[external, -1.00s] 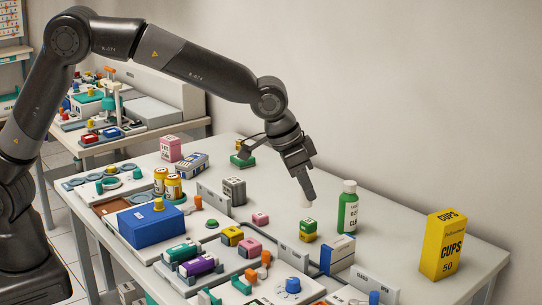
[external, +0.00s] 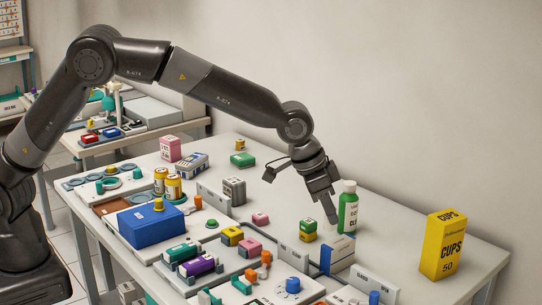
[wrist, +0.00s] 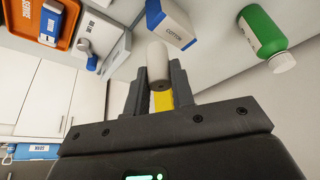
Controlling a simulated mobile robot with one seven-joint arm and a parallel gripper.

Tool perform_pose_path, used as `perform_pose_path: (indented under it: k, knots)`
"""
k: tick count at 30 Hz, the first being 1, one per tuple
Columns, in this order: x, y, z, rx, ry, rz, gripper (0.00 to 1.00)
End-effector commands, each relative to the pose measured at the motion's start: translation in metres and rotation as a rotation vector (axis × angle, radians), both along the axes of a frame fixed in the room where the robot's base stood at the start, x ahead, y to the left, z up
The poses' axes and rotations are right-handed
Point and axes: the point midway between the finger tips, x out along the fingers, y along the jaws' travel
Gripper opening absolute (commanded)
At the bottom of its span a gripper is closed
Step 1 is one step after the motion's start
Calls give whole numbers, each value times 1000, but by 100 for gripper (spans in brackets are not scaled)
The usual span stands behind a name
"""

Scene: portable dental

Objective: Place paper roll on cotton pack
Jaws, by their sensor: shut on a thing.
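The paper roll (wrist: 157,62), a small white cylinder, is held between the fingers of my gripper (wrist: 157,88) in the wrist view. My gripper also shows in the external view (external: 331,212), pointing down above the table beside the green bottle; the roll is mostly hidden there. The cotton pack (wrist: 171,22) is a white and blue box labelled COTTON, just beyond the roll in the wrist view. It also shows in the external view (external: 341,246), standing on the table below my gripper. The roll appears apart from the pack.
A green bottle with a white cap (external: 348,207) stands close to the right of my gripper. A yellow cups box (external: 443,246) stands further right. A green and yellow block (external: 308,230) and grey upright dividers (external: 297,256) are near the pack.

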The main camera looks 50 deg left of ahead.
Motion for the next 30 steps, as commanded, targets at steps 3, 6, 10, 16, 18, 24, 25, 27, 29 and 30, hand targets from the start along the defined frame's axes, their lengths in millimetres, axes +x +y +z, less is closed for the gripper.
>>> perform_pose_path:
  k: [3,6,10,16,18,24,25,27,29,30]
  knots:
    - [9,4,-6,0,0,0,1]
    - [10,4,-11,0,0,-1,1]
    - [9,4,-29,2,3,0,1]
    - [10,4,-47,0,-1,-1,1]
    - [10,4,-46,0,-1,-1,1]
    - [10,4,-49,0,0,-1,1]
    - [10,4,-50,0,0,0,1]
    - [10,4,-49,0,0,0,27]
    - [10,4,-49,0,0,0,32]
    - [10,4,-49,0,0,0,35]
